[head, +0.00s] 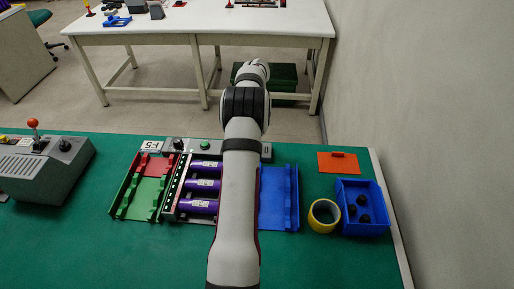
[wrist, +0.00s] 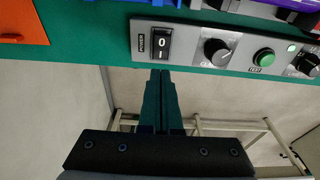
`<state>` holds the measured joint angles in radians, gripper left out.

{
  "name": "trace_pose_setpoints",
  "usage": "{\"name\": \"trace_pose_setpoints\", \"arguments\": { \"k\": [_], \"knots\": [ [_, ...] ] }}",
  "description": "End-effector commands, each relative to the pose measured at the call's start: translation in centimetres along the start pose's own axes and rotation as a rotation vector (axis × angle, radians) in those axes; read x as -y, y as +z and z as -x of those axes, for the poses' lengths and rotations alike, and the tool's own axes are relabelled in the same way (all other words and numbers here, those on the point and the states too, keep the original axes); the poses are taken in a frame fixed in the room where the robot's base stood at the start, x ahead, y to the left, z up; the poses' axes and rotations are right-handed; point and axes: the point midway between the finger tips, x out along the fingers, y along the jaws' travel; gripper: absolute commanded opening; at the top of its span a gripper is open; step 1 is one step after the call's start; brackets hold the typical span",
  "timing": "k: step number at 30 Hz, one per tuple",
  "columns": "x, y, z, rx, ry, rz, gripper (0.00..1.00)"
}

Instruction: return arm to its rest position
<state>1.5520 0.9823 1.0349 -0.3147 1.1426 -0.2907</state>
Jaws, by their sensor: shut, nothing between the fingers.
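My gripper (wrist: 161,75) shows in the wrist view with its two dark green fingers side by side, shut and empty. The fingertips appear just below the grey control panel (wrist: 190,50) in that view, with floor behind them; whether they touch the panel I cannot tell. In the head view my arm reaches straight away from me over the fixture and past the far edge of the green table (head: 330,262). The gripper's fingers are hidden there behind the arm. The arm covers part of the fixture with purple cylinders (head: 204,186).
A green and red tray (head: 146,190) and a blue tray (head: 275,200) flank the fixture. A yellow tape roll (head: 324,215), blue bin (head: 362,228) with black parts and orange plate (head: 338,162) lie right. A grey control box (head: 38,170) stands left. A wall borders the right side.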

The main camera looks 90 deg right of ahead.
Motion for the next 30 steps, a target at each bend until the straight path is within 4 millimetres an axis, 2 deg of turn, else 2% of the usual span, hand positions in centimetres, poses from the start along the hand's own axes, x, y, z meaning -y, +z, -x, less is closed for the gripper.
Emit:
{"name": "trace_pose_setpoints", "arguments": {
  "k": [6,19,21,23,26,27,29,30],
  "knots": [
    [0.0,-0.3,2.0,-0.001,-0.001,-0.001,0.0],
    [0.0,-0.3,2.2,0.0,0.0,0.0,0.0],
    [0.8,-0.1,2.6,0.001,-0.004,0.01,0.0],
    [3.2,0.5,3.8,0.004,-0.014,0.04,0.0],
    [10.6,3.9,7.6,0.019,-0.045,0.138,0.0],
    [13.9,6.2,9.4,0.03,-0.059,0.188,0.0],
    [18.3,10.2,12.1,0.047,-0.08,0.262,0.0],
    [20.8,13.3,13.8,0.059,-0.094,0.313,0.0]
  ]
}}
